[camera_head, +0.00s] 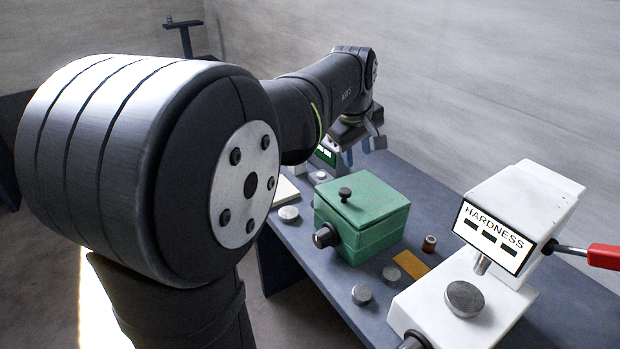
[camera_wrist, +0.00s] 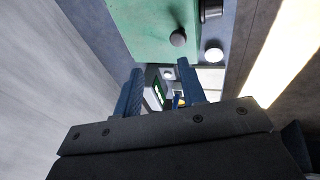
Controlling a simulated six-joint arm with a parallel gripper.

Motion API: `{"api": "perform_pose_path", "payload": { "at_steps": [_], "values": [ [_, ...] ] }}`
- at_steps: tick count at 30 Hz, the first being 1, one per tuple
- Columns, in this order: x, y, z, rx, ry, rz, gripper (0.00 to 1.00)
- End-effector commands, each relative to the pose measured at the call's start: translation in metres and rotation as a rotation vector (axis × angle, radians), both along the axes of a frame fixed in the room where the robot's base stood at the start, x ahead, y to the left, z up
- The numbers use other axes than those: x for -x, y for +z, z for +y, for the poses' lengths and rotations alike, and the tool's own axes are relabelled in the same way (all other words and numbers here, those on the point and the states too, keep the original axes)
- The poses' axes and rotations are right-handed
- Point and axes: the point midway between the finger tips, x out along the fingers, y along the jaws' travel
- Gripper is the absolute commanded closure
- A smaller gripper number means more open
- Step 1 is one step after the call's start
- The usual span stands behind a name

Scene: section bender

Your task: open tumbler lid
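The tumbler is a green box (camera_head: 372,236) on the bench in the head view. Its green lid (camera_head: 372,197) lies flat and closed on top, with a black knob (camera_head: 344,194) near its left corner. A dark round part sticks out low on the box's front left side. My gripper (camera_head: 366,150) is above and behind the box, apart from it. Its blue fingers are spread and nothing shows between them. In the wrist view, my gripper (camera_wrist: 158,70) has open fingers, with the green lid (camera_wrist: 140,22) and the knob (camera_wrist: 178,38) beyond the tips.
A white hardness tester (camera_head: 520,215) with a red-handled lever (camera_head: 604,256) stands right of the box. Metal discs (camera_head: 362,294), an orange-brown plate (camera_head: 410,264) and a small brown cylinder (camera_head: 429,243) lie around it. Another device with a green display (camera_head: 325,153) stands behind. A wall runs along the back.

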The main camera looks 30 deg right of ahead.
Motion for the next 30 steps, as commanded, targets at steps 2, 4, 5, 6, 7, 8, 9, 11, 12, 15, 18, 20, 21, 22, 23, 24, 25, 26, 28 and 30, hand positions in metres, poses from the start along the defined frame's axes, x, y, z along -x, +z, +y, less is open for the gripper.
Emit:
{"api": "perform_pose_path", "payload": {
  "at_steps": [2, 4, 5, 6, 7, 8, 9, 11, 12, 15, 18, 20, 21, 22, 23, 24, 25, 26, 28, 30],
  "values": [
    [0.007, -0.004, 0.005, 0.035, 0.003, -0.018, 0.63],
    [0.003, -0.021, -0.002, 0.029, 0.004, -0.013, 0.63],
    [0.001, -0.027, -0.004, 0.03, 0.004, -0.014, 0.63],
    [-0.001, -0.034, -0.007, 0.029, 0.004, -0.013, 0.63],
    [-0.002, -0.04, -0.009, 0.03, 0.004, -0.013, 0.63],
    [-0.003, -0.045, -0.011, 0.03, 0.004, -0.014, 0.63],
    [-0.005, -0.052, -0.014, 0.03, 0.004, -0.013, 0.63],
    [-0.007, -0.064, -0.018, 0.029, 0.004, -0.013, 0.63],
    [-0.009, -0.071, -0.021, 0.03, 0.004, -0.013, 0.63],
    [-0.012, -0.089, -0.028, 0.03, 0.004, -0.013, 0.63],
    [-0.012, -0.083, -0.027, 0.038, 0.004, -0.019, 0.63],
    [-0.01, -0.071, -0.023, 0.038, 0.004, -0.019, 0.63],
    [-0.008, -0.064, -0.02, 0.037, 0.004, -0.019, 0.63],
    [-0.007, -0.058, -0.018, 0.037, 0.004, -0.019, 0.63],
    [-0.006, -0.053, -0.016, 0.036, 0.005, -0.019, 0.63],
    [-0.004, -0.045, -0.013, 0.036, 0.005, -0.019, 0.63],
    [-0.003, -0.04, -0.011, 0.036, 0.005, -0.019, 0.63],
    [-0.002, -0.034, -0.009, 0.037, 0.004, -0.019, 0.63],
    [0.001, -0.021, -0.004, 0.036, 0.005, -0.019, 0.63],
    [0.004, -0.008, 0.001, 0.035, 0.005, -0.018, 0.63]
  ]
}}
